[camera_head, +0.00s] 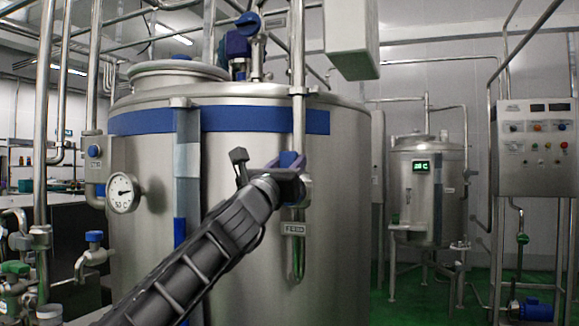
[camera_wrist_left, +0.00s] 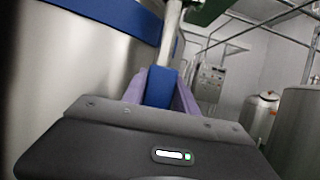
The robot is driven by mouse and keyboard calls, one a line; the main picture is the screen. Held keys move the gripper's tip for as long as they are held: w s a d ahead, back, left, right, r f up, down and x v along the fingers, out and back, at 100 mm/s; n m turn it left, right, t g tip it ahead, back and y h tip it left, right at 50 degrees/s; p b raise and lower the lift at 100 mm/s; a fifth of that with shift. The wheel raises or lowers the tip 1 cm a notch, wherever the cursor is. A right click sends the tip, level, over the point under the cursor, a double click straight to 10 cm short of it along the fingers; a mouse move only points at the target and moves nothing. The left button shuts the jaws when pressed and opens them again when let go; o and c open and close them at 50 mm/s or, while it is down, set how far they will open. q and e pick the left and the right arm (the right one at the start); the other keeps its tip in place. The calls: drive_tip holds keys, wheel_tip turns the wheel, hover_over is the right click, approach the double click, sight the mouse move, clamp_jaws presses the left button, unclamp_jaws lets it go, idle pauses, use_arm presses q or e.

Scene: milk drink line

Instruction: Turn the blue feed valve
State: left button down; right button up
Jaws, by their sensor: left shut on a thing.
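The blue feed valve (camera_head: 289,160) sits on a vertical steel pipe on the front of the large steel tank (camera_head: 330,200), above a small label reading FEED (camera_head: 294,229). My left gripper (camera_head: 291,174) reaches up from the lower left and is shut on the valve's blue handle. In the left wrist view the blue handle (camera_wrist_left: 160,87) stands upright between the two purple-grey fingers. The gripper hides part of the valve body in the head view. My right gripper is in neither view.
A dial gauge (camera_head: 122,193) and another blue valve (camera_head: 94,151) are left of my arm. A smaller tank with a green display (camera_head: 421,166) and a control panel (camera_head: 537,140) stand at the right. Green floor is open between the tanks.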

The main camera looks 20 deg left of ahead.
use_arm(q)
drive_tip(key=shift+f, duration=0.1)
drive_tip(key=c, duration=1)
unclamp_jaws()
drive_tip(key=shift+o, duration=0.2)
drive_tip(key=shift+s+a+f+b, duration=0.1)
drive_tip(key=shift+s+f+b, duration=0.1)
drive_tip(key=shift+s+b, duration=0.2)
drive_tip(key=b+v, duration=0.3)
drive_tip(key=v, duration=0.4)
drive_tip(key=shift+b, duration=0.4)
drive_tip(key=shift+r, duration=0.15)
